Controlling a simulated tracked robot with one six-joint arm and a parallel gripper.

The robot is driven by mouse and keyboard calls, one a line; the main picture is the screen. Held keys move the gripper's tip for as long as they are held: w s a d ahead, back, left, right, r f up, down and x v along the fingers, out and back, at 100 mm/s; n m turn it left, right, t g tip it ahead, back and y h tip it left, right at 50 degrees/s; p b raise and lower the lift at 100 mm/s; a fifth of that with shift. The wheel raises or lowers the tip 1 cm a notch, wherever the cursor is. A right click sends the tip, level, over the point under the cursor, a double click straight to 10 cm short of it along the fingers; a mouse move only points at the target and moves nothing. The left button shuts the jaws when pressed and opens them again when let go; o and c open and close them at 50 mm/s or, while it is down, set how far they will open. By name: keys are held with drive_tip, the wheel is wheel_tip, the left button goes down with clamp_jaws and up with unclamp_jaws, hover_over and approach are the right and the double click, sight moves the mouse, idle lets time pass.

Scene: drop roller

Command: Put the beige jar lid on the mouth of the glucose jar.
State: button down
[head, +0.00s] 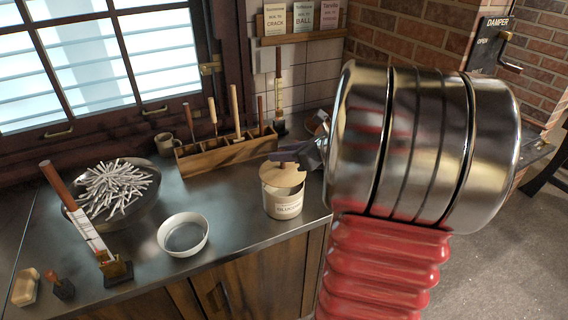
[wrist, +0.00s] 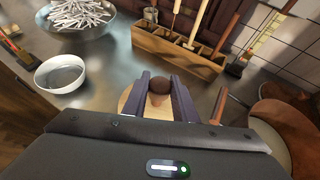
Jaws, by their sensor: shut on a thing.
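The beige jar lid (head: 282,175) is a round disc with a brown knob that shows in the wrist view (wrist: 159,86). My gripper (head: 288,156) is shut on the lid; in the wrist view its two fingers (wrist: 161,91) stand either side of the knob. The glucose jar (head: 283,203) is a cream pot with a printed label, upright near the counter's front right edge. The lid is over the jar's mouth, and I cannot tell whether it is seated or just above it. The jar is largely hidden by the lid and gripper in the wrist view.
A wooden rack of tools (head: 225,152) stands behind the jar. A white bowl (head: 183,234) is to its left, and a wide bowl of white sticks (head: 112,190) is farther left. A handled tool on a dark stand (head: 116,270) is at the front left. Counter between bowls and jar is clear.

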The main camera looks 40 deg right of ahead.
sight(285, 164)
drive_tip(key=shift+f, duration=1.85)
drive_tip(key=shift+f, duration=0.15)
drive_tip(key=c, duration=1.4)
unclamp_jaws()
drive_tip(key=shift+c, duration=0.2)
drive_tip(key=shift+s+r, duration=0.15)
drive_tip(key=shift+r, duration=0.1)
drive_tip(key=v, duration=1.1)
drive_tip(key=shift+s, duration=0.35)
drive_tip(key=shift+w+r, duration=0.1)
drive_tip(key=shift+r, duration=0.05)
